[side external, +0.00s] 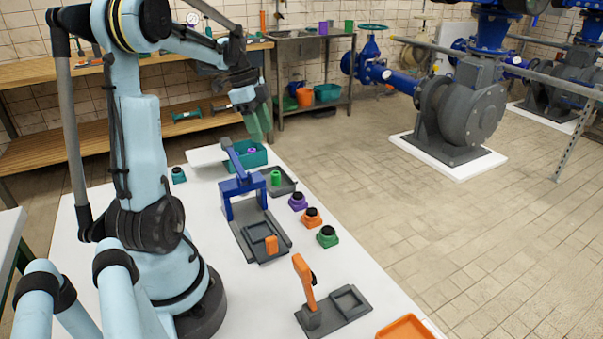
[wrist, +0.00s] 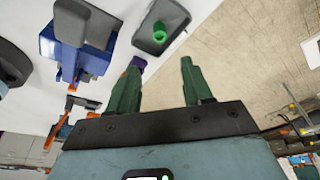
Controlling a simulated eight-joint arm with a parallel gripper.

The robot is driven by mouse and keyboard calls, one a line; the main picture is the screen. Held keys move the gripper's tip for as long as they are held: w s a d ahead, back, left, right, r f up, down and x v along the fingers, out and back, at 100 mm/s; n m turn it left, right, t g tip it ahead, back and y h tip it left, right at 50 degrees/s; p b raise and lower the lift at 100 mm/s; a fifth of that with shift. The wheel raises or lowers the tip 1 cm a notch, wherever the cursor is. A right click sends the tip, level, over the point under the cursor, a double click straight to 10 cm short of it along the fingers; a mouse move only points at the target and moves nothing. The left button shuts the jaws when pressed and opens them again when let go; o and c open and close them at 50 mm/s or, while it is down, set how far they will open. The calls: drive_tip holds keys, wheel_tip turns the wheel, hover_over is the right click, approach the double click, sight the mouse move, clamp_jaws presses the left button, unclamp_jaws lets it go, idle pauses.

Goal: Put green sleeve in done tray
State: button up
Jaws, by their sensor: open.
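The green sleeve (side external: 275,178) is a short bright green cylinder standing in a small dark grey tray (side external: 291,187) on the white table. In the wrist view the green sleeve (wrist: 164,30) shows its hollow end, inside the grey tray (wrist: 148,46). My gripper (side external: 262,138) hangs above the far end of the table, fingers open and empty, apart from the sleeve. Its green fingers (wrist: 160,78) are spread wide in the wrist view. A teal tray (side external: 262,155) with a small purple piece inside stands behind the grey one; an orange tray (side external: 405,329) lies at the near edge. No label shows which is the done tray.
A blue press (side external: 242,186) with a raised lever stands beside the grey tray. An orange-handled fixture (side external: 305,282) stands nearer. Purple (side external: 298,201), orange (side external: 312,216) and green (side external: 327,236) button boxes line the right edge. White table between the fixtures is clear.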

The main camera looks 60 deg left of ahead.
drive_tip(key=w+d+n+t+y, duration=0.1)
drive_tip(key=d+n+t, duration=0.4)
drive_tip(key=d, duration=2.4)
drive_tip(key=n+y, duration=0.1)
drive_tip(key=n, duration=0.3)
drive_tip(key=shift+w, duration=0.15)
